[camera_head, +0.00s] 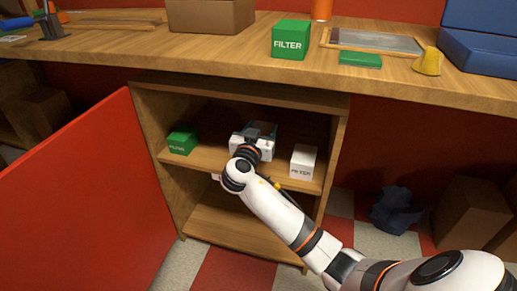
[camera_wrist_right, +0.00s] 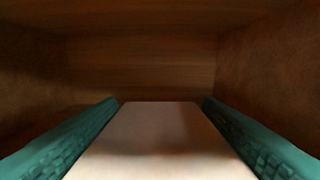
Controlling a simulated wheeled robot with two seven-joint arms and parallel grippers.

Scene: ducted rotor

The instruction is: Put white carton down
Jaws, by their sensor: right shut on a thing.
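My right gripper (camera_head: 262,130) reaches into the open cabinet at its upper shelf (camera_head: 222,160), between two cartons. In the right wrist view its teal fingers lie along both sides of a pale white carton (camera_wrist_right: 158,140), and it is shut on it. The gripper mostly hides this carton in the head view, so I cannot tell whether it touches the shelf. Another white carton (camera_head: 303,162) marked FILTER stands on the shelf to the right of the gripper. My left gripper is not in view.
A green carton (camera_head: 182,140) stands at the shelf's left. The red cabinet door (camera_head: 85,190) is swung open to the left. The lower shelf (camera_head: 230,228) looks clear where visible. A green filter box (camera_head: 291,39) and other items stand on the worktop (camera_head: 215,52) above.

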